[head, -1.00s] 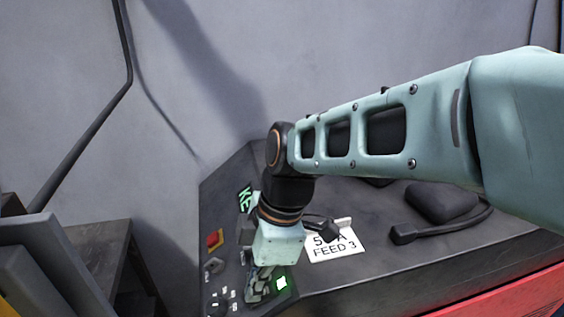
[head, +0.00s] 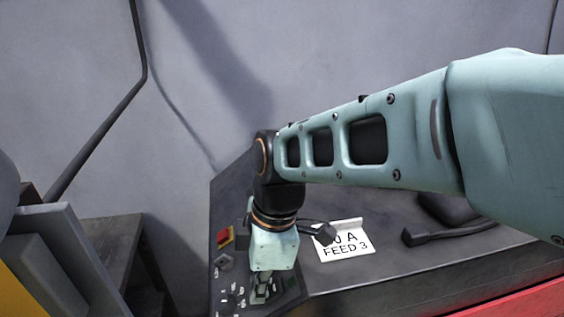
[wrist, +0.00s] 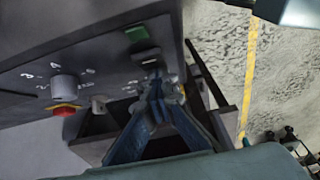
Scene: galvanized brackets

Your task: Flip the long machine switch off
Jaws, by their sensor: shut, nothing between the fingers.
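My gripper (head: 261,296) points down at the left end of the dark machine panel in the head view. In the wrist view my gripper (wrist: 160,82) is shut and empty, with its blue-grey fingertips at the edge of the control panel (wrist: 112,58). A small metallic piece at the fingertips, just below a green rectangle (wrist: 142,32), may be the long switch; the fingers partly cover it, so its position and any contact cannot be told. A short pale toggle (wrist: 98,104) stands to the left of the fingers.
A red button on a yellow base (head: 225,238) sits left of my wrist. A grey knob (wrist: 65,86) has a red part beside it. A white FEED 3 card (head: 346,246) and a black handle (head: 418,235) lie right. A dark table (head: 112,240) stands left.

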